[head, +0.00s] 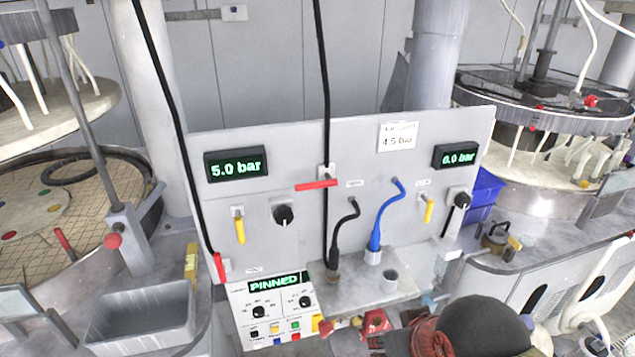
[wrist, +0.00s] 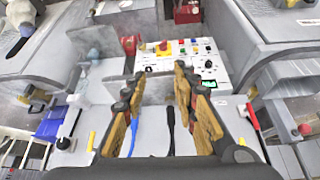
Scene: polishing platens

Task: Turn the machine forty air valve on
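The grey valve panel (head: 300,235) stands upright in the head view. A red lever (head: 317,184) lies level across a black pipe at its middle. A left yellow lever (head: 240,230) and a right yellow lever (head: 428,210) hang downward, slightly tilted. A red handle (head: 220,266) is at the lower left edge. The left display (head: 236,165) reads 5.0 bar; the right display (head: 456,156) appears to read 0.0 bar. Valve labels are too small to read. In the wrist view, my gripper (wrist: 158,88) is open and empty above the panel area, its padded fingers apart.
A black hose (head: 336,240) and a blue hose (head: 377,230) stand out before the panel, above a grey shelf (head: 345,299). A control box (head: 270,310) below shows PINNED. A grey bin (head: 140,317) is at left; polishing machines flank the panel.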

